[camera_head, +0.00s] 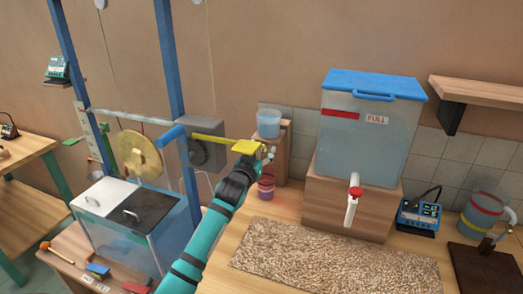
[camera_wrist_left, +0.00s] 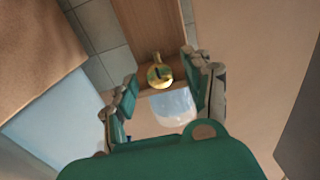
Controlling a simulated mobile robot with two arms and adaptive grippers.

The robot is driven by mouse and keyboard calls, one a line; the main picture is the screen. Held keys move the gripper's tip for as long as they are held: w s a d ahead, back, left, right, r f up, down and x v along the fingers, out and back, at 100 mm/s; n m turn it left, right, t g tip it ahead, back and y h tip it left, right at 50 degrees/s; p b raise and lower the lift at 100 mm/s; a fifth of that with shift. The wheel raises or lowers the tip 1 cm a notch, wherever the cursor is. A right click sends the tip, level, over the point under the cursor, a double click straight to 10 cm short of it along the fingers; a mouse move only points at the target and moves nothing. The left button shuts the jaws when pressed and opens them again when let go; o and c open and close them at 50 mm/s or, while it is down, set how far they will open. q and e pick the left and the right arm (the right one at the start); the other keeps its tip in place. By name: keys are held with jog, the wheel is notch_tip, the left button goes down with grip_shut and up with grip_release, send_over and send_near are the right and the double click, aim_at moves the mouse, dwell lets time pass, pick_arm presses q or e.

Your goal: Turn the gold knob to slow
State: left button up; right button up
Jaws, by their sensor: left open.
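The gold knob (camera_wrist_left: 160,75) is round with a dark mark on its face and a short gold stem. In the left wrist view it shows against a wooden block (camera_wrist_left: 148,30), between the two fingers of my left gripper (camera_wrist_left: 165,92). The fingers are apart and I see a gap on both sides of the knob. In the head view my left gripper (camera_head: 258,160) is in front of the small wooden stand (camera_head: 284,160) that bears a clear bucket (camera_head: 268,123), and it largely hides the knob. No slow marking is readable. My right gripper is out of view.
A water tank (camera_head: 368,130) with a red-handled tap (camera_head: 353,193) stands right, behind a pebbly mat (camera_head: 325,262).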

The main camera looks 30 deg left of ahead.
pick_arm(q)
jog(key=shift+c, duration=0.4)
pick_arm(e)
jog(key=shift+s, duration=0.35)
pick_arm(q)
grip_shut()
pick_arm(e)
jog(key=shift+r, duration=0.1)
pick_arm(q)
jog(key=m+p, duration=0.1)
jog(key=m, duration=0.2)
jog(key=shift+r+m+p, duration=0.15)
jog(key=shift+m+p, duration=0.15)
jog(key=m+p, duration=0.1)
jog(key=m, duration=0.3)
jog(key=shift+m, duration=0.3)
jog(key=m+p, duration=0.1)
jog(key=m, duration=0.4)
jog(key=shift+m+p, duration=0.65)
jog(key=shift+m, duration=1.65)
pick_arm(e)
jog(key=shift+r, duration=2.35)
